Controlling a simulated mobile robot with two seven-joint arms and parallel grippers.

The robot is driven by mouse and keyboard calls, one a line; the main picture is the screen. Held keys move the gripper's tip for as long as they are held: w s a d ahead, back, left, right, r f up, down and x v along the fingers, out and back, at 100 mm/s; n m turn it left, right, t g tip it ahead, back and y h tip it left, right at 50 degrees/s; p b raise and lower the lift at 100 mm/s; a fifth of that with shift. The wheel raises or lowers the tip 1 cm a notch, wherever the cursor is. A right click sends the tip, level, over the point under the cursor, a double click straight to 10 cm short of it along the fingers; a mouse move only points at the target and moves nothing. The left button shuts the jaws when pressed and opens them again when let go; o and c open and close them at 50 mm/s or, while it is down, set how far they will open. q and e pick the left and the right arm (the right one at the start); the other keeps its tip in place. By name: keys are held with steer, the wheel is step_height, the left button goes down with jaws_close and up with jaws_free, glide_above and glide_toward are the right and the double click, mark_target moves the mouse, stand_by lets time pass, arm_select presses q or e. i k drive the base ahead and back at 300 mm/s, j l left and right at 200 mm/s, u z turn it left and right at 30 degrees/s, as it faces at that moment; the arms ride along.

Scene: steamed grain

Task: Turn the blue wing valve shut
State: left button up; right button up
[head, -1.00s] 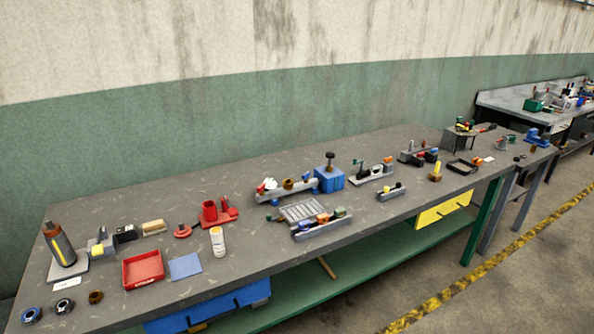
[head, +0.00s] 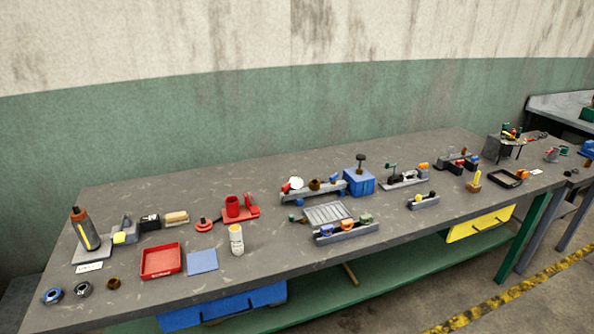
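I cannot pick out the blue wing valve for certain at this size. A grey rail (head: 325,191) near the middle of the long bench carries several small fittings, among them a white round one (head: 296,183) and a brown one (head: 314,185). A small blue part (head: 299,202) shows at the rail's front side; whether it is the wing valve, and how it is turned, is too small to tell. Neither of my grippers is in view.
The grey bench (head: 265,262) is crowded. A blue box (head: 359,184) with a dark knob stands right of the rail. In front are a ribbed grey tray (head: 328,214) and a white bottle (head: 237,241). A red tray (head: 161,261) and blue mat (head: 202,261) lie left.

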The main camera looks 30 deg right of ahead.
mark_target(333, 177)
steer(key=l+u, duration=0.3)
steer(key=l, duration=0.2)
steer(key=l+u, duration=0.25)
steer(key=l, duration=0.25)
steer(key=k+l+u, duration=0.1)
steer(key=l, duration=0.25)
steer(key=k+l, duration=0.1)
steer(key=l, duration=0.25)
steer(key=l+u, duration=0.15)
steer(key=l, duration=0.2)
steer(key=k, duration=0.05)
